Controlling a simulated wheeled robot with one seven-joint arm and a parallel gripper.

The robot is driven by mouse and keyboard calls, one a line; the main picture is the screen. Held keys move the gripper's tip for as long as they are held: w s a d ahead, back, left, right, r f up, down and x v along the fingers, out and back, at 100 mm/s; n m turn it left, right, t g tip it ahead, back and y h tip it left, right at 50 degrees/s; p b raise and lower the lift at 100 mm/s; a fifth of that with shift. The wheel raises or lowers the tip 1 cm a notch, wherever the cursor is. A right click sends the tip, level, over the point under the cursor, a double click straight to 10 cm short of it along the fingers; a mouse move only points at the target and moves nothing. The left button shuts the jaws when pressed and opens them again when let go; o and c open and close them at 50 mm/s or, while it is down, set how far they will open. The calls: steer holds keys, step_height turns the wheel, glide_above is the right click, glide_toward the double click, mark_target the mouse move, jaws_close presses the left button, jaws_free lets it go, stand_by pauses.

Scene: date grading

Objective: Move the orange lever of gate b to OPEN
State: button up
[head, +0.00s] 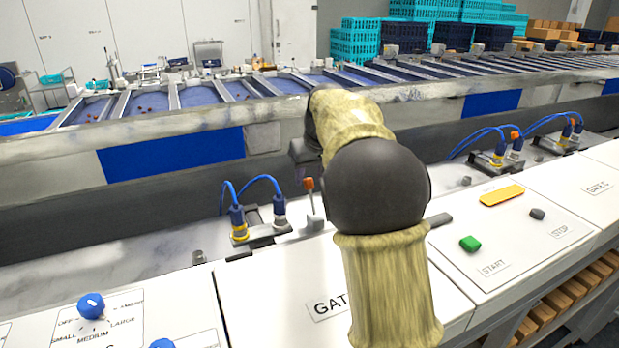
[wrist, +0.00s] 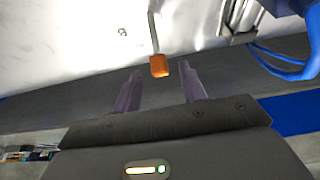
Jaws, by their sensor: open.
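An orange-tipped lever (head: 309,184) stands on a thin metal stem behind the panel whose label reads "GAT", the rest hidden by my arm. In the wrist view its orange tip (wrist: 159,66) lies between the two fingertips of my gripper (wrist: 161,72), with a gap on each side. My gripper is open and holds nothing. In the head view my gripper (head: 301,152) shows only in part, just above and beside the lever tip. A second orange lever (head: 515,134) stands further right. I cannot read OPEN marks.
Blue cables with yellow-blue plugs (head: 238,222) rise just left of the lever. A panel with a green START button (head: 470,243) and grey STOP button (head: 538,214) lies right. Blue knobs (head: 91,305) are at front left. A conveyor rail (head: 215,119) runs behind.

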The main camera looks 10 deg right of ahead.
steer(key=shift+x, duration=1.1)
steer(key=shift+c, duration=0.4)
jaws_close()
